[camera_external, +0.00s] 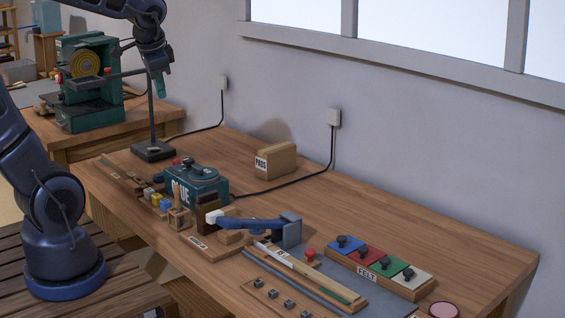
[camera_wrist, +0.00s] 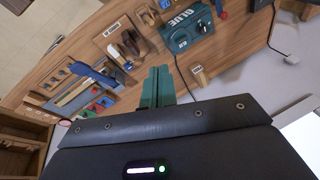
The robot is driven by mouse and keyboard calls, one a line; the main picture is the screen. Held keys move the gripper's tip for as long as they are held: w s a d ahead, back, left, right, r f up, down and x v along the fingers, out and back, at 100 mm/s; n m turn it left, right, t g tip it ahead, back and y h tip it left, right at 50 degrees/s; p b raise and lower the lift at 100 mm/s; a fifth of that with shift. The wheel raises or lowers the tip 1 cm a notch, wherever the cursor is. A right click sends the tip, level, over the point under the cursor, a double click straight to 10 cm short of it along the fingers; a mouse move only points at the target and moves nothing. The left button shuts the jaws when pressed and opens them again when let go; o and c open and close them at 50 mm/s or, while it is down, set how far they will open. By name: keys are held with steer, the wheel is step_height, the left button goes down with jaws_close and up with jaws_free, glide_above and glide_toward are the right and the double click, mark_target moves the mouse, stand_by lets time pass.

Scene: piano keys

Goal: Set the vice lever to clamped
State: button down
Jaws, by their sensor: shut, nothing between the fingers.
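The vice (camera_external: 289,232) is a grey-blue block on the workbench, left of the felt box. The blue lever also shows in the wrist view (camera_wrist: 97,76), at the left. A long pale wooden key (camera_external: 305,272) lies in front of the vice. My gripper (camera_external: 159,88) is high above the back left of the bench, well away from the lever. Its green fingers (camera_wrist: 158,88) are together and empty in the wrist view. Whether the vice jaws touch anything is too small to tell.
A green glue pot (camera_external: 198,183) stands left of the vice, with small coloured blocks beside it. A felt box (camera_external: 380,267) with coloured lids is at the right. A lamp stand (camera_external: 152,120) rises near my gripper. The bench's back right is clear.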

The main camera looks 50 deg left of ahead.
steer(key=w+a+f+m+g+y, duration=0.1)
steer(key=w+a+f+m, duration=0.3)
steer(key=w+a+f, duration=0.3)
steer(key=w+a+f+m+g+y, duration=0.1)
steer(key=w+a+f+m, duration=0.3)
steer(key=w+a+f, duration=0.4)
steer(key=w+a+f+m+g+y, duration=0.2)
steer(key=w+a+f+m, duration=0.2)
steer(key=w+a+f, duration=0.3)
steer(key=shift+w+a+f+m, duration=0.35)
steer(key=shift+a+f+m, duration=0.05)
steer(key=shift+a+f, duration=0.3)
steer(key=shift+w+a+f, duration=0.15)
steer(key=shift+a+f, duration=0.1)
steer(key=shift+f, duration=0.1)
steer(key=shift+f, duration=0.1)
steer(key=x, duration=0.9)
steer(key=shift+a+f, duration=0.2)
steer(key=shift+a, duration=0.15)
